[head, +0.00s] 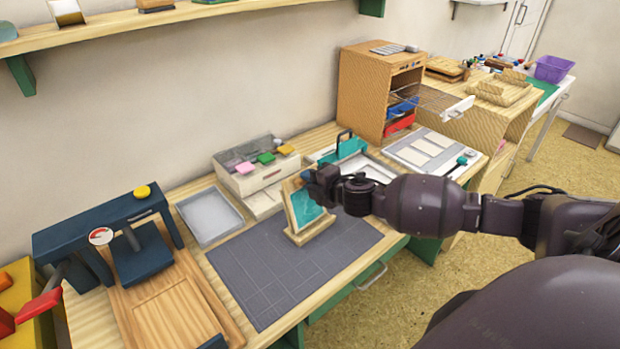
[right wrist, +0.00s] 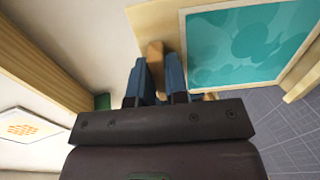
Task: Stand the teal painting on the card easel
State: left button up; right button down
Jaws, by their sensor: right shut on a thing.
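The teal painting (head: 305,206), a teal picture with a pale border, leans back against the wooden card easel (head: 311,231), above its front ledge. The easel stands on the dark gridded mat. My right gripper (head: 322,187) is at the painting's upper right side, shut on it. In the right wrist view the painting (right wrist: 250,45) is beside the fingers (right wrist: 158,78), and a tan piece shows between them. The fingers hide the exact grip, and I cannot tell whether the lower edge touches the ledge. My left gripper is out of view.
The gridded mat (head: 262,268) has free room around the easel. A grey tray (head: 209,217) and a drawer box with coloured pads (head: 258,172) stand behind. A dark blue press (head: 108,232) is at left, a wooden cabinet (head: 362,98) at the back right.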

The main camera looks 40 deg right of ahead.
jog(key=shift+f, duration=0.1)
dwell(0.3)
jog(key=c, duration=1.1)
grip_release()
jog(key=shift+c, duration=0.2)
jog(key=shift+o, duration=0.4)
jog(key=p+v, duration=0.1)
jog(key=v, duration=1)
